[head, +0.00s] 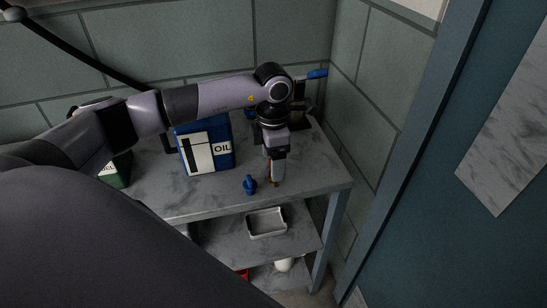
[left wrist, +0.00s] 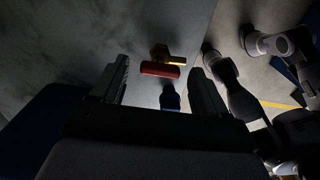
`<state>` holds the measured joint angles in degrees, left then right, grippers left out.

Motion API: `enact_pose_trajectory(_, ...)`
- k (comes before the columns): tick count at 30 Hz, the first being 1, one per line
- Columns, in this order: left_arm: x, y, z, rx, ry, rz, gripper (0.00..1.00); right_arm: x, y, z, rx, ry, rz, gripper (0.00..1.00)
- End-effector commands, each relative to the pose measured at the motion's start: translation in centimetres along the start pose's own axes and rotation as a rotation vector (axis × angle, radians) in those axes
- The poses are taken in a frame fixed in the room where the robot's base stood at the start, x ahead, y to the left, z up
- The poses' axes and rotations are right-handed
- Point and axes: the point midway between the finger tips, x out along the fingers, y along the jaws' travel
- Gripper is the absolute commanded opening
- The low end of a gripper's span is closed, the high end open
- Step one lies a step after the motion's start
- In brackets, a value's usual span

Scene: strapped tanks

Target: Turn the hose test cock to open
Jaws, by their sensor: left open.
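The test cock, with a brass body and a red lever (left wrist: 160,70), shows in the left wrist view beyond my fingertips and between them. The lever lies crosswise in that view. In the head view my left gripper (head: 276,184) points down over the right part of the table and hides most of the cock; only a small reddish bit shows at the fingertips. In the left wrist view my left gripper (left wrist: 162,82) is open, its two dark fingers apart with a gap either side of the lever. My right gripper is not in view.
A small blue object (head: 250,185) stands close left of the gripper. A blue-and-white OIL can (head: 226,160) and a green can (head: 118,171) stand on the grey table (head: 180,205). A blue-ended part (head: 317,74) is at the back right. A tray (head: 284,228) sits on the shelf below.

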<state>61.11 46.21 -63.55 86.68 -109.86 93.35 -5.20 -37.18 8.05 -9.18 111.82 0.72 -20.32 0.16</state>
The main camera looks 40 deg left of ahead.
Motion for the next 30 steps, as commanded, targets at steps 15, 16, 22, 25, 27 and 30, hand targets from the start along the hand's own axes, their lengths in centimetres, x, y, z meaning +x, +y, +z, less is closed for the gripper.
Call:
enact_pose_trajectory(15,0.17,-0.03,0.01,0.000,0.000,-0.001,0.18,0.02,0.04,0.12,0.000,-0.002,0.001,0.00)
enact_pose_trajectory(16,0.17,-0.03,0.01,0.000,0.000,-0.001,0.18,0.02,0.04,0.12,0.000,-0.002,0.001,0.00)
enact_pose_trajectory(22,0.14,-0.03,0.01,-0.023,-0.001,-0.001,0.18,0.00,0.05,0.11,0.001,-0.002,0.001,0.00)
enact_pose_trajectory(25,0.12,-0.03,0.02,-0.058,-0.001,-0.001,0.18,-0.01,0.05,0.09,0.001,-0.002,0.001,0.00)
enact_pose_trajectory(27,0.11,-0.03,0.03,-0.094,-0.001,-0.001,0.18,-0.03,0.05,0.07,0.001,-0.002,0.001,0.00)
enact_pose_trajectory(30,0.08,-0.03,0.03,-0.161,-0.001,-0.002,0.18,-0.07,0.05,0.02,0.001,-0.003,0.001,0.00)
